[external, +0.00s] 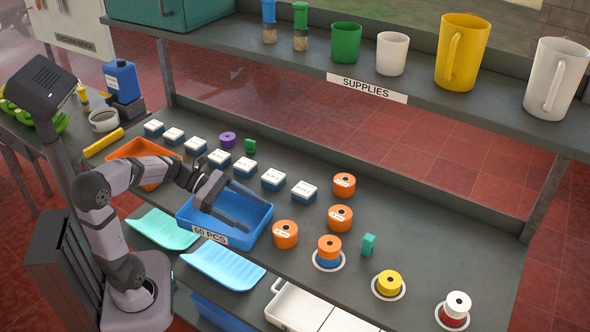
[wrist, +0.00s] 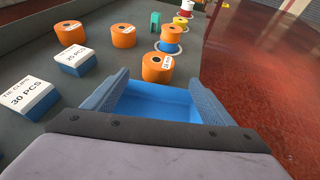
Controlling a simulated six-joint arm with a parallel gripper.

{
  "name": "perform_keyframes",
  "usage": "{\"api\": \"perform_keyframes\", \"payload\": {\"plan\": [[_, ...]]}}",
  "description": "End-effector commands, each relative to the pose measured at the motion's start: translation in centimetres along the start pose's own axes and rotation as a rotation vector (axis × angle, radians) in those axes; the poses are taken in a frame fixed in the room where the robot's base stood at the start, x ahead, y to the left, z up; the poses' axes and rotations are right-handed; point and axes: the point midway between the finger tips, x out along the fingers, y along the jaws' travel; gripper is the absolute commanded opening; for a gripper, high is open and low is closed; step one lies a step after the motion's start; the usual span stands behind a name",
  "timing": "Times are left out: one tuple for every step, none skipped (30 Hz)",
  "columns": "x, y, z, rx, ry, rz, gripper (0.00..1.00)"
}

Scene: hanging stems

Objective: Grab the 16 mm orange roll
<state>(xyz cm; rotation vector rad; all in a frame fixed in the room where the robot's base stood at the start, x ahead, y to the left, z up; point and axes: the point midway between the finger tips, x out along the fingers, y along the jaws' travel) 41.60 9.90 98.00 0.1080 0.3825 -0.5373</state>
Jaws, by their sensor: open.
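Several orange rolls with dark centre holes and small white labels stand on the dark bench; the label sizes are too small to read. One roll (external: 344,183) is farthest back, a second roll (external: 340,218) is in front of it, and a third roll (external: 285,234) is right of the blue bin. A fourth orange roll (external: 329,243) sits on a blue one in a white ring. My gripper (external: 258,216) is open and empty above the blue bin. In the wrist view, the third roll (wrist: 157,70) shows just beyond my gripper's fingertips (wrist: 155,84), not between them.
The blue bin (external: 220,240), labelled 60 PCS, lies below my gripper. White-and-blue boxes (external: 273,180) stand in a row behind it. A green block (external: 368,244) and a yellow roll (external: 389,283) are to the right. A supplies shelf (external: 300,60) hangs behind.

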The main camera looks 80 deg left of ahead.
Motion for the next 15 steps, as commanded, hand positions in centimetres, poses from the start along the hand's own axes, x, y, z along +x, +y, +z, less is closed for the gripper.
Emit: {"api": "perform_keyframes", "payload": {"plan": [[0.2,0.0,0.0,0.0,0.0,-0.002,0.78],[0.4,-0.1,0.0,0.0,0.0,-0.003,0.78],[0.7,0.0,0.0,0.0,0.0,-0.003,0.78],[1.0,0.0,0.0,0.0,0.0,-0.003,0.78],[1.3,-0.1,0.0,0.0,-0.001,-0.005,0.78],[1.9,-0.1,0.0,0.0,0.0,-0.005,0.78],[2.3,-0.1,0.0,0.0,0.001,-0.006,0.78],[2.7,-0.1,0.0,0.0,0.0,-0.006,0.78],[3.3,-0.1,0.0,0.0,0.0,-0.006,0.78],[3.8,-0.1,0.0,0.0,0.0,-0.007,0.78],[4.2,-0.1,0.0,0.0,0.0,-0.006,0.78],[4.7,-0.1,0.0,-0.001,0.0,-0.006,0.78],[5.1,-0.1,0.0,-0.001,0.001,-0.005,0.78],[5.5,-0.1,0.0,-0.001,0.001,-0.005,0.78],[5.8,-0.1,0.0,-0.001,-0.001,-0.004,0.78]]}}
